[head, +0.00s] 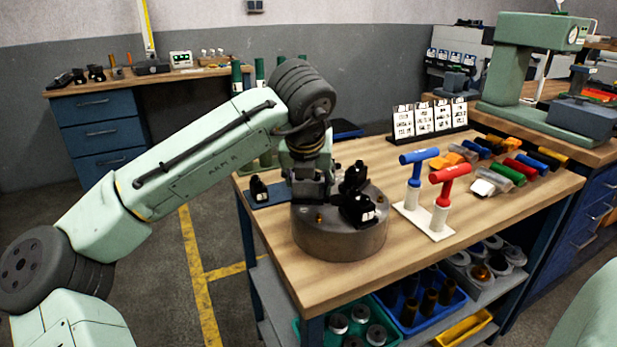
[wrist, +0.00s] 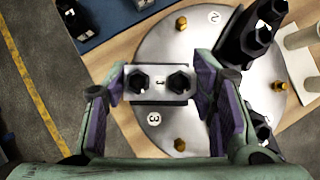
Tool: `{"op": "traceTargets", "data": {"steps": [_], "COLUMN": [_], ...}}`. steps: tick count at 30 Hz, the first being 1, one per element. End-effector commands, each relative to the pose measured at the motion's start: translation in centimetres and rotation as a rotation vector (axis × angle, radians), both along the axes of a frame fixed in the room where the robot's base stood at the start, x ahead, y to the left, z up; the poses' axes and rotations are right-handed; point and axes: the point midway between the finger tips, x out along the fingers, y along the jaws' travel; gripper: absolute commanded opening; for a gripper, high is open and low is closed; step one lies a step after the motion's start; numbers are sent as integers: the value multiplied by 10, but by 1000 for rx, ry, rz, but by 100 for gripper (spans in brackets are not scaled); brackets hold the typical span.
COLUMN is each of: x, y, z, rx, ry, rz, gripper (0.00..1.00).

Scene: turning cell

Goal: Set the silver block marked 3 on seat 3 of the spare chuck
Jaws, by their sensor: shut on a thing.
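My gripper (wrist: 160,95) is shut on a silver block (wrist: 143,82) with two black bolts in its top. The small mark between the bolts looks like a 1, but it is too small to be sure. The spare chuck (head: 335,240) is a round metal disc on the table. My gripper (head: 310,190) is over its left back part in the head view. In the wrist view the block is over the chuck face (wrist: 205,130), beside the printed 3 (wrist: 153,118). I cannot tell whether it touches the face. A printed 2 (wrist: 215,17) shows farther up.
Black jaws (head: 358,210) stand on the chuck's right side, close to my gripper's right finger. A blue mat (head: 268,198) with dark blocks lies left of the chuck. Blue (head: 415,170) and red (head: 444,190) T-handles stand to the right. Front table edge is clear.

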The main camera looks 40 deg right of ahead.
Motion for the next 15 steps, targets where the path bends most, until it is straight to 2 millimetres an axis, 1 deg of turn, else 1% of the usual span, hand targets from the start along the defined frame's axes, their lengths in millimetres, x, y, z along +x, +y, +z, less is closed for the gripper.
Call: {"op": "traceTargets", "data": {"steps": [15], "x": [-1], "y": [0], "z": [-8], "rx": [7], "ry": [4], "rz": [-2], "gripper": [16]}}
